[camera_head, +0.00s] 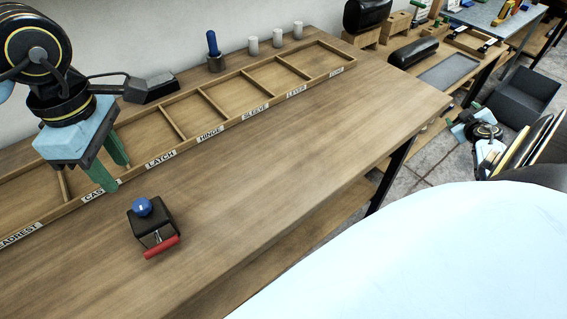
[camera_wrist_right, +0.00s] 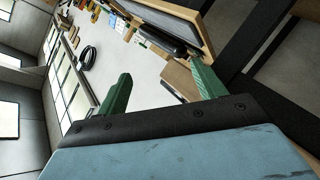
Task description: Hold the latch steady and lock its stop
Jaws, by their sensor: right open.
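The latch, a small black block (camera_head: 150,222), sits on the wooden bench in the head view. It has a round blue knob (camera_head: 142,206) with a pale mark on top and a red bar handle (camera_head: 161,247) at its front on a metal stem. My left gripper (camera_head: 115,177) is up and to the left of the latch, over the tray's front edge, with green fingers apart and nothing between them. My right gripper (camera_wrist_right: 160,72) is open and empty, far from the latch, off the bench's right side. Whether the knob is the stop cannot be told.
A shallow wooden tray (camera_head: 190,143) with labelled compartments runs along the back of the bench (camera_head: 270,190); the compartments in view look empty. Behind it stand a blue-handled tool in a holder (camera_head: 213,52) and white cylinders (camera_head: 278,38). The bench right of the latch is clear.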

